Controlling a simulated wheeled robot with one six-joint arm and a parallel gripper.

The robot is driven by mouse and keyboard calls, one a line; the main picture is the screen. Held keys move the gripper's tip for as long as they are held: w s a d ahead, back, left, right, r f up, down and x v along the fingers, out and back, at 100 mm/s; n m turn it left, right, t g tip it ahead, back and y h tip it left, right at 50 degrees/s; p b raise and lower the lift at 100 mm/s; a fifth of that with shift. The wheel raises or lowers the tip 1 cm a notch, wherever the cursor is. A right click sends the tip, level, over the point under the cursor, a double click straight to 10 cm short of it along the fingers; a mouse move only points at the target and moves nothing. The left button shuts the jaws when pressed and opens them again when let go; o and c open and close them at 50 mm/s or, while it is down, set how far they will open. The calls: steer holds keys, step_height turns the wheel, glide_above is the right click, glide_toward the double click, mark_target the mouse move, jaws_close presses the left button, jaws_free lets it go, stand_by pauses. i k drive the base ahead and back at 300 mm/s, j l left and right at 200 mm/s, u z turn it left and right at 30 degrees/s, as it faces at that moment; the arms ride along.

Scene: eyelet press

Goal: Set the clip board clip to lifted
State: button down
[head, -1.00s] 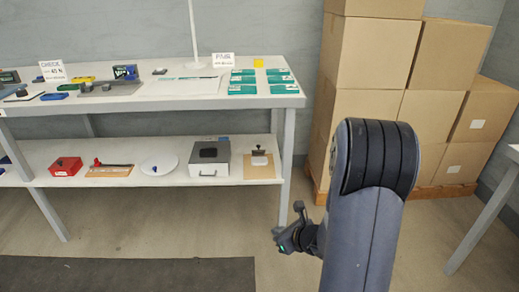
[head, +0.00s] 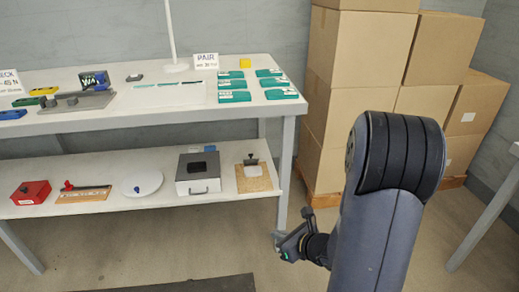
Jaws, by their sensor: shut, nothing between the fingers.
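A brown board (head: 254,184) lies at the right end of the bench's lower shelf. A white piece and a dark upright part (head: 251,159) are on it; this looks like the clip board with its clip. The clip is too small for me to tell whether it is lifted or down. My gripper (head: 281,246) is shut and empty, in front of the bench's right leg, below the shelf and to the right of the board. It is apart from the board.
A white plate (head: 142,184) and a red box (head: 30,193) are further left. The bench leg (head: 285,160) is close on the right. Cardboard boxes (head: 350,90) are stacked behind. Open floor lies in front.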

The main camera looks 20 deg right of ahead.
mark_target(251, 155)
steer(key=i+j+z, duration=0.85)
steer(key=i+j, duration=0.3)
steer(key=j, duration=0.1)
